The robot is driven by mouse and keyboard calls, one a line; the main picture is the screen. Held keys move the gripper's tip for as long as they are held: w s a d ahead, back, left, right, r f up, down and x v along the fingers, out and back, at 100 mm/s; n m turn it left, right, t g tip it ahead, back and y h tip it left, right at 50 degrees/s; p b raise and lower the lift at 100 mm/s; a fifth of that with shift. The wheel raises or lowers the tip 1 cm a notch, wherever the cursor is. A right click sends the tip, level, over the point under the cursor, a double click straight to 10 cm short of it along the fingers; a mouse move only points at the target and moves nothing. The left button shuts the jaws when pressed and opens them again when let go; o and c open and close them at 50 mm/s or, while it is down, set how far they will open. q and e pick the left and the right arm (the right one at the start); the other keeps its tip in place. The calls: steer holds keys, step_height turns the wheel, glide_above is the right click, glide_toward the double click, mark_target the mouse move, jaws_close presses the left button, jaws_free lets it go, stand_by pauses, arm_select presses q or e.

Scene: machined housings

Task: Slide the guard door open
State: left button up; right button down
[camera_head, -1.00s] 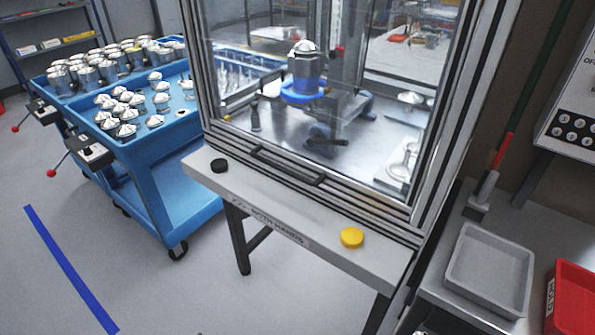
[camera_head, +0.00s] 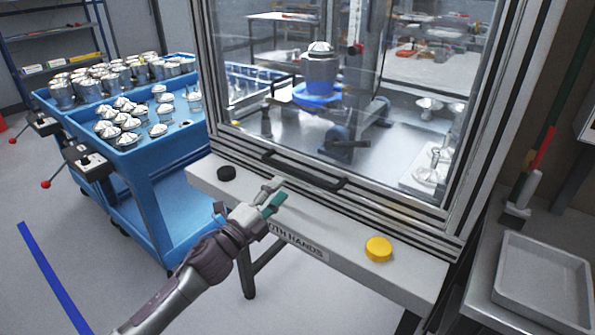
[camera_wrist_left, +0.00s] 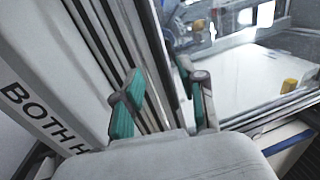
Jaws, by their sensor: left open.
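The guard door (camera_head: 335,110) is a clear panel in a metal frame at the front of the machine, and it is down. Its black bar handle (camera_head: 302,172) runs along the bottom rail. My left gripper (camera_head: 272,192) is open and empty, just in front of and below the handle's left part, apart from it. In the left wrist view its two teal-padded fingers (camera_wrist_left: 160,95) are spread before the grooved metal rails; the handle cannot be made out there. My right gripper is out of view.
The ledge below the door bears a black button (camera_head: 226,173) and a yellow button (camera_head: 378,249). A blue cart (camera_head: 150,165) with metal parts stands left. A grey tray (camera_head: 540,280) lies on the bench at right. Behind the panel is a fixture with a housing (camera_head: 320,72).

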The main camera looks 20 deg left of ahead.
mark_target(296, 172)
arm_select(q)
steer(key=x, duration=0.8)
steer(key=shift+f+p, duration=0.1)
steer(key=shift+p, duration=0.2)
steer(key=shift+c, duration=0.3)
jaws_close()
